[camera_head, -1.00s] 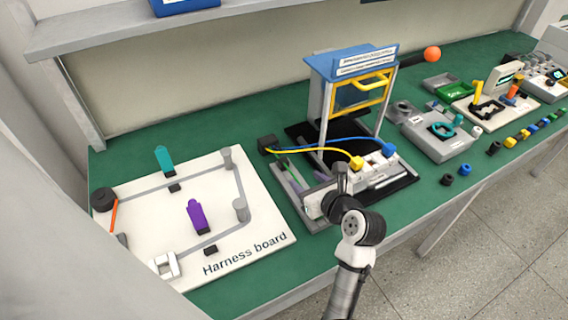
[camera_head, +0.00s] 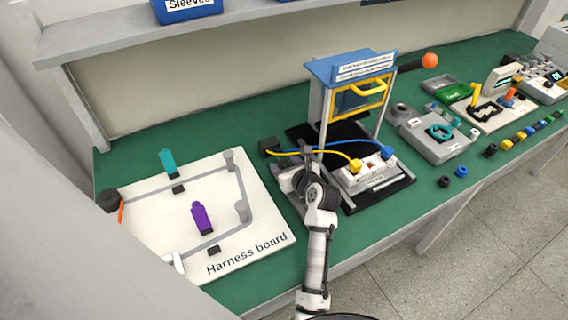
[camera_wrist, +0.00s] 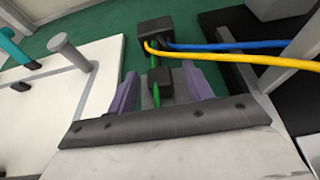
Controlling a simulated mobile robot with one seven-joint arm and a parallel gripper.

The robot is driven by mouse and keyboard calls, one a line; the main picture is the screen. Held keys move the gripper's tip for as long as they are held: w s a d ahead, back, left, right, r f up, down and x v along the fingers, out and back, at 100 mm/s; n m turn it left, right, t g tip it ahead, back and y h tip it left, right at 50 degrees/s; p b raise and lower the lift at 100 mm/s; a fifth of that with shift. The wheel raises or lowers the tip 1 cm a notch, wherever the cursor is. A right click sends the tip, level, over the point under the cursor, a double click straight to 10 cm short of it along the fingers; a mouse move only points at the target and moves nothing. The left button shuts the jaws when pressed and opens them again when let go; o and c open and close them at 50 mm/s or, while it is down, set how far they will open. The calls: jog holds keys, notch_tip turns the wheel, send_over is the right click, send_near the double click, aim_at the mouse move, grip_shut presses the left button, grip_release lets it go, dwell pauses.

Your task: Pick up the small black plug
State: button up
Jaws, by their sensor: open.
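The small black plug (camera_wrist: 160,76) sits on a green cable in the wrist view, between my fingers. The green cable (camera_wrist: 156,98) runs from it up to a larger black block (camera_wrist: 155,29). My gripper (camera_wrist: 163,85) is open, with one purple-grey finger on each side of the plug; I cannot tell whether either touches it. In the head view, my gripper (camera_head: 303,160) is over the grey tray area left of the blue-topped frame, and my arm hides the plug.
The harness board (camera_head: 155,235) with upright posts lies to the left. The blue-topped frame (camera_head: 350,66) stands close on the right. Yellow (camera_wrist: 240,58) and blue (camera_wrist: 235,45) cables cross from the black block to the right. Small parts lie farther right.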

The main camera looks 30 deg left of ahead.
aim_at(285, 163)
jog(key=shift+w+a+f, duration=0.1)
jog(key=shift+a, duration=0.05)
jog(key=c, duration=1.1)
jog(key=shift+o, duration=0.2)
notch_tip(285, 163, up, 20)
jog(key=p, duration=0.1)
